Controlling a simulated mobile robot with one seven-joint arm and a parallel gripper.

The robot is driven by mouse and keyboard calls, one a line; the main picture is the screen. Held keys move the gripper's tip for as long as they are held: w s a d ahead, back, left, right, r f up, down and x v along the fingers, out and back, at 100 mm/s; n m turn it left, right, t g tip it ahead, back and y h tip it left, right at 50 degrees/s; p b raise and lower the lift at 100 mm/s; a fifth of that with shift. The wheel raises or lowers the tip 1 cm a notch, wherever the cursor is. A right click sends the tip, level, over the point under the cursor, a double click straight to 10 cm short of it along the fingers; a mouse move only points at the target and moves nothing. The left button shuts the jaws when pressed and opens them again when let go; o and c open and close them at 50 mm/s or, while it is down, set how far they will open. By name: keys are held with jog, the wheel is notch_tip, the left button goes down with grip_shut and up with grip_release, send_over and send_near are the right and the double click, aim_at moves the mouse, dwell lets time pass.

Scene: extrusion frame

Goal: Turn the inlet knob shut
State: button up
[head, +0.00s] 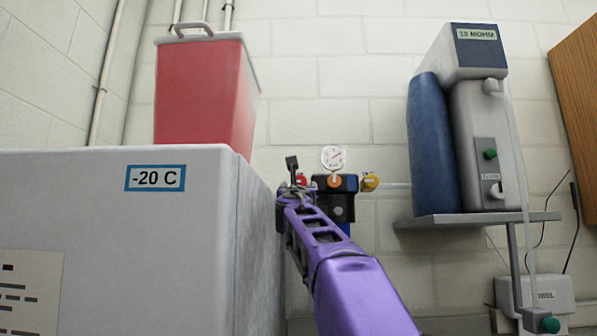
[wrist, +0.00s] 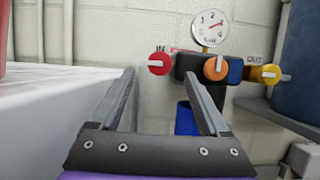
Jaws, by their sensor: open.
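The inlet knob is a round red knob (wrist: 159,64) beside the letters "IN", on the left end of a dark regulator block (wrist: 190,66). A pale lever or marker on it points right. In the head view the red knob (head: 301,179) is partly hidden by my gripper (head: 291,178). In the wrist view my gripper (wrist: 158,78) is open and empty. Its two fingers point toward the wall, and the red knob appears between and just above their tips, with no visible contact. The remaining distance is hard to judge.
An orange knob (wrist: 215,68), a yellow knob (wrist: 265,74) near "OUT" and a gauge (wrist: 211,28) sit close on the right. A white -20 C freezer (head: 110,230) with a red bin (head: 200,95) stands left. A shelf (head: 470,219) with a water unit is right.

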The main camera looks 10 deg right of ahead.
aim_at(300, 181)
jog(key=p+x, duration=0.2)
jog(key=x, duration=0.1)
jog(key=shift+w+r+p, duration=0.3)
jog(key=shift+r+p, duration=0.05)
jog(key=shift+p, duration=0.05)
jog(key=shift+w+d+r+p, duration=0.1)
jog(key=shift+w+d+p, duration=0.1)
jog(key=shift+w+p, duration=0.5)
